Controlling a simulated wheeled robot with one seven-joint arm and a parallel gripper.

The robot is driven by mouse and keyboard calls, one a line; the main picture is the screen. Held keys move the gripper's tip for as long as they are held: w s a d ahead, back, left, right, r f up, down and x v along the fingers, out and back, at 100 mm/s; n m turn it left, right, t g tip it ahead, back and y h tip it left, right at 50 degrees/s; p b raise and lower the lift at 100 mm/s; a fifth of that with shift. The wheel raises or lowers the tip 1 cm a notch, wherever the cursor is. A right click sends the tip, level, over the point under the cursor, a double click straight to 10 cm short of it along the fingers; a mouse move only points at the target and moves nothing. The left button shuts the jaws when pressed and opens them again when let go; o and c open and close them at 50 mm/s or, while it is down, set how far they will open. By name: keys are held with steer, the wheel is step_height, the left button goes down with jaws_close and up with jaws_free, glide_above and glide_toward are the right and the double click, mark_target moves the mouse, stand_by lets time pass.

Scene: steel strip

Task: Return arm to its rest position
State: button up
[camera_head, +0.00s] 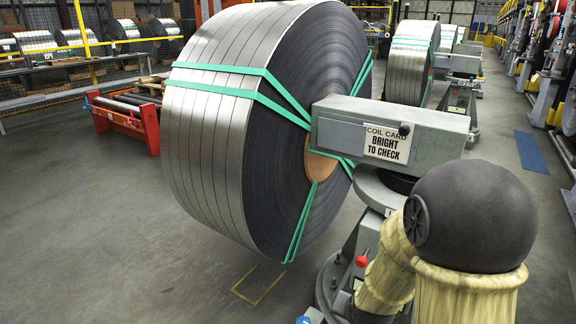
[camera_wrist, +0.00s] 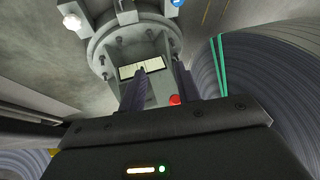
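My gripper (camera_wrist: 161,72) shows in the wrist view with its two dark fingers apart and nothing between their tips. Beyond them is a grey machine base (camera_wrist: 112,46) with a round bolted flange, a small pale plate (camera_wrist: 141,68) and a red knob (camera_wrist: 175,100) near the right finger. In the head view, the bent part of my arm, a dark ball joint with pale mottled links, fills the lower right. My gripper does not show in the head view.
A large steel strip coil (camera_head: 210,120) with green straps sits left of my arm on a grey arm-like holder (camera_head: 340,125) with a "COIL CARD BRIGHT TO CHECK" label (camera_head: 387,145). A red-knobbed stand (camera_head: 338,270) is close beside my arm. Open floor (camera_head: 90,230) lies at left.

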steer(key=s+r+n+g+p, duration=0.2)
steer(key=s+r+n+g, duration=0.25)
steer(key=s+r, duration=0.45)
step_height(320, 180, up, 37)
steer(key=p, duration=3.8)
steer(key=shift+s+f+n+t, duration=0.2)
steer(key=shift+s+n+t, duration=0.15)
steer(key=shift+s, duration=0.05)
steer(key=shift+f, duration=0.1)
